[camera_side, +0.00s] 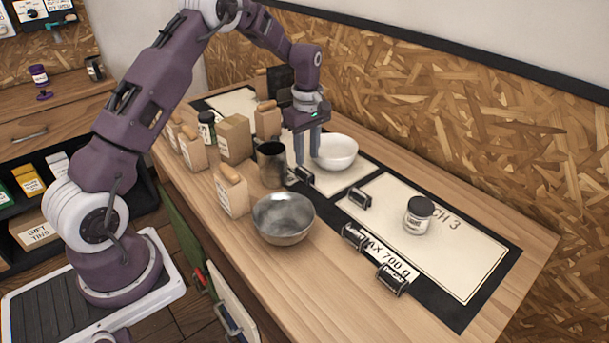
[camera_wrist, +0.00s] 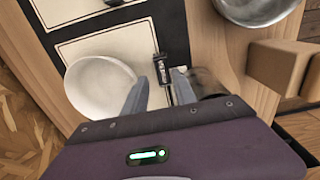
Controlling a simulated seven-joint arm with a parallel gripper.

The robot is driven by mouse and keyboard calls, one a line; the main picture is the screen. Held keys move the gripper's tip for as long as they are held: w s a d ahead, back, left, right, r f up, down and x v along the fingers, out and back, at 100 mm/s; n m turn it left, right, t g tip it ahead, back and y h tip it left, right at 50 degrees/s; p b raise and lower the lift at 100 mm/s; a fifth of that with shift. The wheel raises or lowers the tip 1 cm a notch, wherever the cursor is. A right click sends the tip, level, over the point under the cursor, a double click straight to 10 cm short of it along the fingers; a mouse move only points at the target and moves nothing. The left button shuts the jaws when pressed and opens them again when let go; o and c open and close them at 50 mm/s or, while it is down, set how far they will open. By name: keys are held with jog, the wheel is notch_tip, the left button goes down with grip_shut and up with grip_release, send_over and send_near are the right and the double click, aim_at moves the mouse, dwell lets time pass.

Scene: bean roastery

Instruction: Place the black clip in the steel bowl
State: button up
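A black clip (camera_side: 304,175) lies on the mat's dark border beside the white bowl. It also shows in the wrist view (camera_wrist: 161,68), between the lines of my two fingers. My gripper (camera_side: 308,160) points down above this clip, its fingers apart and empty; they also show in the wrist view (camera_wrist: 160,82). I cannot tell the exact height of the fingertips over the clip. The steel bowl (camera_side: 284,218) stands empty on the wood nearer the front edge; part of it shows in the wrist view (camera_wrist: 255,10). More black clips lie at the right: one (camera_side: 360,198), another (camera_side: 354,237) and a third (camera_side: 391,280).
A white bowl (camera_side: 336,153) and a dark metal cup (camera_side: 271,165) stand close on either side of my fingers. A lidded jar (camera_side: 418,216) stands on the right pale panel. Several paper bags (camera_side: 234,138) crowd the left. Bare wood lies right of the steel bowl.

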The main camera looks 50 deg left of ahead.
aim_at(304, 171)
jog(key=f, duration=0.5)
jog(key=shift+s+a+f, duration=0.2)
jog(key=shift+a+f, duration=0.05)
jog(key=shift+f, duration=0.1)
grip_shut()
jog(key=shift+r, duration=0.1)
notch_tip(304, 171, up, 10)
jog(key=s+d, duration=1.1)
jog(key=s, duration=0.3)
jog(key=f, duration=0.6)
jog(key=s+f, duration=0.1)
jog(key=f, duration=0.2)
jog(key=shift+d+f, duration=0.1)
jog(key=shift+d, duration=0.1)
